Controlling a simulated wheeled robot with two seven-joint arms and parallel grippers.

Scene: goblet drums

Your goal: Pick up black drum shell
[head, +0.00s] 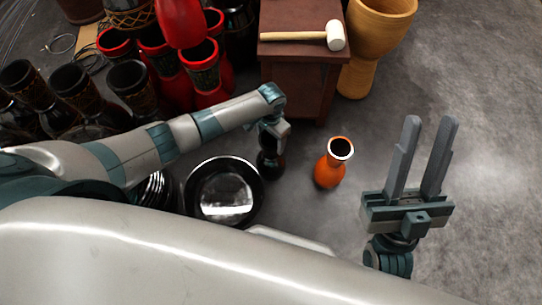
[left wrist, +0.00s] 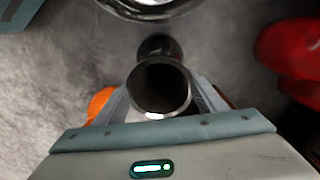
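The black drum shell (head: 270,164) is a small dark goblet shape standing on the floor below my left gripper. In the left wrist view its open, shiny rim (left wrist: 158,88) faces the camera between the two fingers. My left gripper (head: 272,140) points down at it, with one finger on each side. Its fingers look spread in the left wrist view (left wrist: 160,98); whether they touch the shell is unclear. My right gripper (head: 433,120) is open and empty, pointing up in the picture, right of the orange vase-shaped drum.
An orange drum shell (head: 329,172) stands to the right. A large black drum with a shiny head (head: 223,192) is close on the left. A brown wooden stand (head: 300,67) bears a white-headed mallet (head: 318,36). Red drums (head: 204,75) crowd behind. Floor at the right is clear.

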